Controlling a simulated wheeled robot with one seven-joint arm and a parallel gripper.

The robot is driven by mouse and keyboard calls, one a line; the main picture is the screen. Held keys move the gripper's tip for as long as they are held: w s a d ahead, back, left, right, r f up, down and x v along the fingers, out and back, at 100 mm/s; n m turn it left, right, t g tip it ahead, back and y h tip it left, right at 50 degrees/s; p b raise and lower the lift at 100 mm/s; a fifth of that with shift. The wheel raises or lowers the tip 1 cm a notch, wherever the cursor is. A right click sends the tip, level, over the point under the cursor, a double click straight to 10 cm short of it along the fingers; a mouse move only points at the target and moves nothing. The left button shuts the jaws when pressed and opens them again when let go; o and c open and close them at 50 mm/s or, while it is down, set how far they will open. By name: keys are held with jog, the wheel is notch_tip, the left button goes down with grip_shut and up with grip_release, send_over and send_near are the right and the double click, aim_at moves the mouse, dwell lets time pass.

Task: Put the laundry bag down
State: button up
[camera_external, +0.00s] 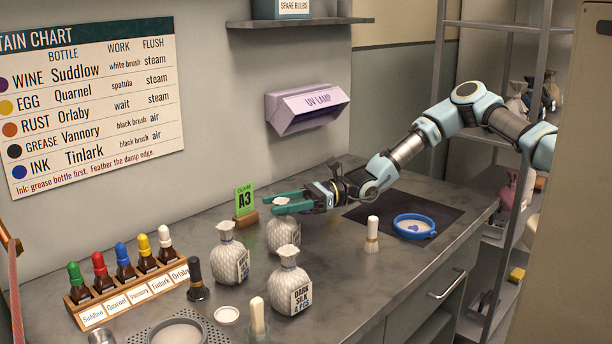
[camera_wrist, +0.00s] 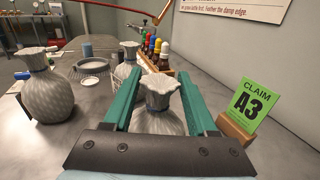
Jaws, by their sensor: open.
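A grey-white laundry bag (camera_external: 283,235) with a gathered neck stands upright on the counter beside the green A3 claim card (camera_external: 245,200). My gripper (camera_external: 277,202) is at its neck. In the wrist view, the open green fingers of my gripper (camera_wrist: 162,80) lie on either side of the neck of this bag (camera_wrist: 160,118); whether they touch it I cannot tell. A second bag (camera_external: 229,262) and a third, labelled "DARK SILK 4 PCS" (camera_external: 288,288), stand nearby on the counter. Both also show in the wrist view.
A pale brush (camera_external: 371,235) and a blue-rimmed hoop (camera_external: 414,227) are on the right. A UV lamp (camera_external: 308,108) is on the wall.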

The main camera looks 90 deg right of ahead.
jog(key=b+v, duration=0.2)
jog(key=v, duration=0.7)
jog(key=shift+s, duration=0.2)
jog(key=shift+d, duration=0.1)
